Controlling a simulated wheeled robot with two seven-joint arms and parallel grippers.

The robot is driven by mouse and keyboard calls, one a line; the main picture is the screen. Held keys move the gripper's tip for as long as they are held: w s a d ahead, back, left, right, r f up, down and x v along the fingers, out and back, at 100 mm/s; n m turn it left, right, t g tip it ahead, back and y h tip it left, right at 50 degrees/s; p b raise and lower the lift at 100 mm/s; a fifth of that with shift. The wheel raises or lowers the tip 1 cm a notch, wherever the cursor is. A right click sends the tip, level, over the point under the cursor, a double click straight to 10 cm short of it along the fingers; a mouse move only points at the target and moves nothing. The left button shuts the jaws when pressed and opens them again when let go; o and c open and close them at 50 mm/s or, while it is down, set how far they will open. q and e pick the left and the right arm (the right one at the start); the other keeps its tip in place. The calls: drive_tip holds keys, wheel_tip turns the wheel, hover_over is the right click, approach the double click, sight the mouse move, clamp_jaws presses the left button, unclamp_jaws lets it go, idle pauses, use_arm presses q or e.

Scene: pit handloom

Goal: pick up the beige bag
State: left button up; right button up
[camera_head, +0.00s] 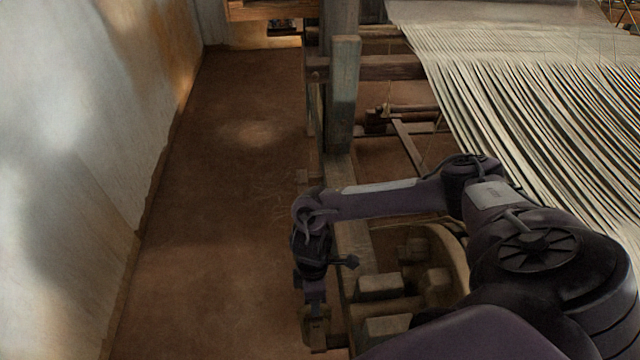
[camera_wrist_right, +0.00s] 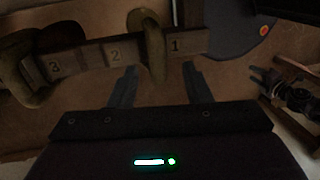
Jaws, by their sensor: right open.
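My right gripper (camera_head: 315,330) hangs low, pointing down beside the loom's wooden frame in the head view. A tan looped thing (camera_wrist_right: 150,45) hangs over the rail between 2 and 1, in line with the gap between the fingers. Another brownish loop (camera_wrist_right: 12,72) is at the 3 end. I cannot tell whether any of these is the beige bag.
The loom's upright post (camera_head: 342,95) and pale warp threads (camera_head: 530,90) fill the right side. Pale blocks (camera_head: 380,286) and a curved wooden piece lie under my right arm. A plaster wall (camera_head: 70,150) stands at left. The brown floor (camera_head: 225,180) between is clear.

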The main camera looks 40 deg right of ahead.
drive_tip(key=shift+s+f, duration=0.15)
drive_tip(key=shift+f, duration=0.4)
drive_tip(key=shift+s+f, duration=0.15)
drive_tip(key=shift+f, duration=0.4)
wheel_tip(320, 180, down, 3)
drive_tip(key=shift+s+d+r, duration=0.15)
drive_tip(key=shift+r, duration=0.05)
drive_tip(key=shift+f, duration=0.25)
drive_tip(key=c, duration=0.7)
clamp_jaws()
use_arm(q)
drive_tip(key=shift+s+a+r, duration=0.1)
drive_tip(key=shift+r, duration=0.2)
